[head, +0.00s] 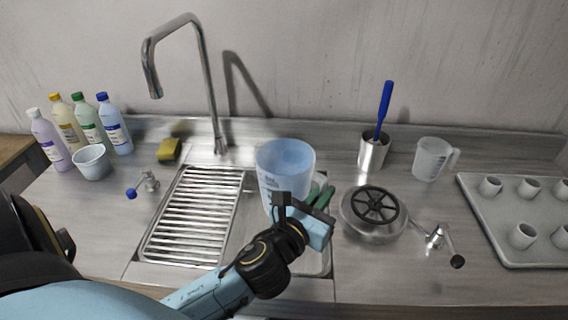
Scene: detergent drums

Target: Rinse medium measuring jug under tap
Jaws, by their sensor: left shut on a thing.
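A translucent measuring jug (285,165) with printed marks and a bluish inside is held upright over the right part of the sink. My left gripper (300,212) is shut on it at its near right side, partly hiding its lower part. I cannot tell whether the blue inside is liquid. The tall steel tap (212,100) stands behind the sink, its spout (153,88) to the left of the jug. No water shows at the spout. A smaller clear jug (432,158) stands on the counter at the right. My right gripper is not in view.
A slatted drainer (190,215) covers the sink's left part. A blue-tipped valve (142,187), sponge (169,150), white cup (92,161) and several bottles (113,128) are left. A lidded steel drum (372,212), brush pot (373,152) and tray (500,252) are right. Green items (320,196) lie behind my gripper.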

